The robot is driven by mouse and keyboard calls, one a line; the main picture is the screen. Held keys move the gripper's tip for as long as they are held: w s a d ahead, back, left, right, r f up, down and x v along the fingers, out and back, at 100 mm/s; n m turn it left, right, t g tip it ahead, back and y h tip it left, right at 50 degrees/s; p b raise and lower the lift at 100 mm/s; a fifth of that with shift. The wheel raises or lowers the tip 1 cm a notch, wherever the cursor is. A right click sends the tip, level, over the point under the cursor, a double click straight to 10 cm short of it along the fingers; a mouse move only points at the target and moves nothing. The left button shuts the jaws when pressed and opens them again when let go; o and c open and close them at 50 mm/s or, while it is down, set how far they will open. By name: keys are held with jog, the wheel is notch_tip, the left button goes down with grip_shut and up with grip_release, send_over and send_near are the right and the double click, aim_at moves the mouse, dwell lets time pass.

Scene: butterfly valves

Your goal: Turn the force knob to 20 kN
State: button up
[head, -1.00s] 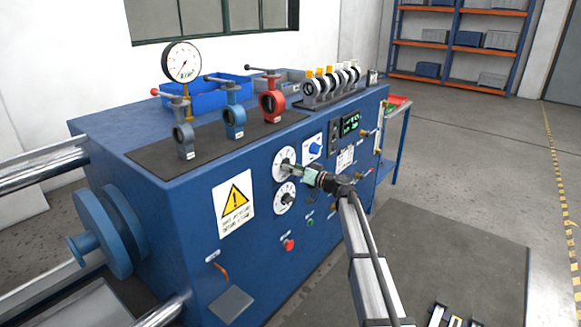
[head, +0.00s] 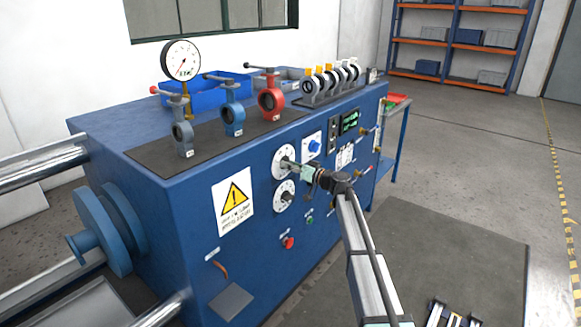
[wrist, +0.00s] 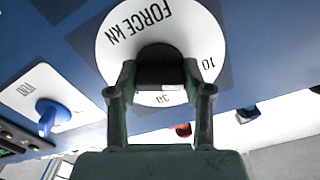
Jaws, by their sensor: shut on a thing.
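The force dial is a white round plate (head: 279,153) on the front of the blue machine. In the wrist view its plate (wrist: 190,25) reads "FORCE kN", with "10" and "30" showing tilted or turned round. The dark force knob (wrist: 160,68) sits at the plate's middle. My gripper (wrist: 160,85) is shut on this knob, one finger on each side. In the head view my gripper (head: 291,165) reaches the upper dial from the right. The fingers and knob hide part of the scale, and I cannot read the pointer.
A second white dial (head: 285,197) is just below. A blue knob on a white plate (head: 313,147) is to the upper right, near a green display (head: 349,122). A red button (head: 288,243) is lower down. Open floor lies in front of the machine.

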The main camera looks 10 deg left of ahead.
jog(key=shift+w+a, duration=0.1)
jog(key=m+b, duration=0.3)
jog(key=shift+m, duration=0.3)
jog(key=m, duration=0.1)
jog(key=m+b, duration=0.1)
jog(key=m, duration=0.2)
jog(key=shift+a+r+m, duration=0.15)
jog(key=shift+r+m, duration=0.1)
jog(key=shift+m, duration=0.15)
jog(key=o, duration=0.9)
jog(key=shift+o, duration=1.3)
jog(key=shift+a, duration=0.15)
jog(key=shift+f, duration=0.1)
